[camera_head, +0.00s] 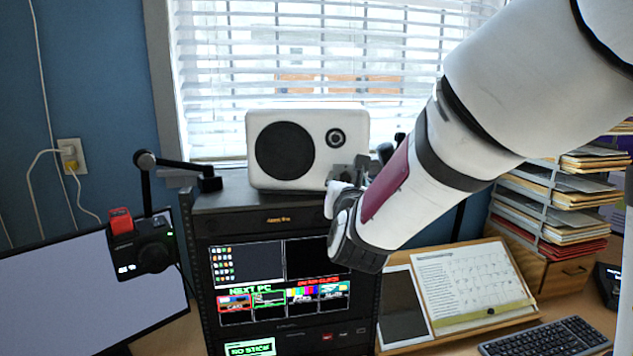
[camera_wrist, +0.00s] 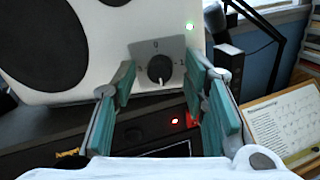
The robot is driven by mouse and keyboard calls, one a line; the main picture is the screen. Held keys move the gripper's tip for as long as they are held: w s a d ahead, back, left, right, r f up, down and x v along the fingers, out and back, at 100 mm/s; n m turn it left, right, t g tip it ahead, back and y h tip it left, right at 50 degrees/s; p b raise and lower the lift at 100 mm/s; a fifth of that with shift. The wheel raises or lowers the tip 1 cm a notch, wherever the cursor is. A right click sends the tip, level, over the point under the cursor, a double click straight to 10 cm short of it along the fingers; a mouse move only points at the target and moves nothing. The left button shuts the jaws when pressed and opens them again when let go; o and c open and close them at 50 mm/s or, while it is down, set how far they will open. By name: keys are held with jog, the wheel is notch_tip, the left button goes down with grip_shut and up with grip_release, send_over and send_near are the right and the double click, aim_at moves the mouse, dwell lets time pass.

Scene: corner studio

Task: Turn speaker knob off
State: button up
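The white speaker (camera_head: 350,125) stands on a dark rack cabinet, with a large black cone on its left. The wrist view shows its black round knob (camera_wrist: 160,69) on a grey plate marked 0 at the top and 1 at the right. A small pale mark shows low on the knob, but I cannot tell its exact pointing. A green light (camera_wrist: 190,26) is lit on the speaker. My gripper (camera_wrist: 160,76) is open, its teal-padded fingers to either side of the knob and apart from it. In the head view, my gripper (camera_head: 350,178) is at the speaker's lower right, hiding the knob.
The rack cabinet (camera_head: 196,260) under the speaker has lit screens and a red light. A camera on a black arm (camera_head: 145,248) stands to the left. A calendar board (camera_head: 465,285), keyboard (camera_head: 545,340) and paper trays (camera_head: 550,205) lie to the right. Window blinds are behind.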

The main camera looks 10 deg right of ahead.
grip_shut()
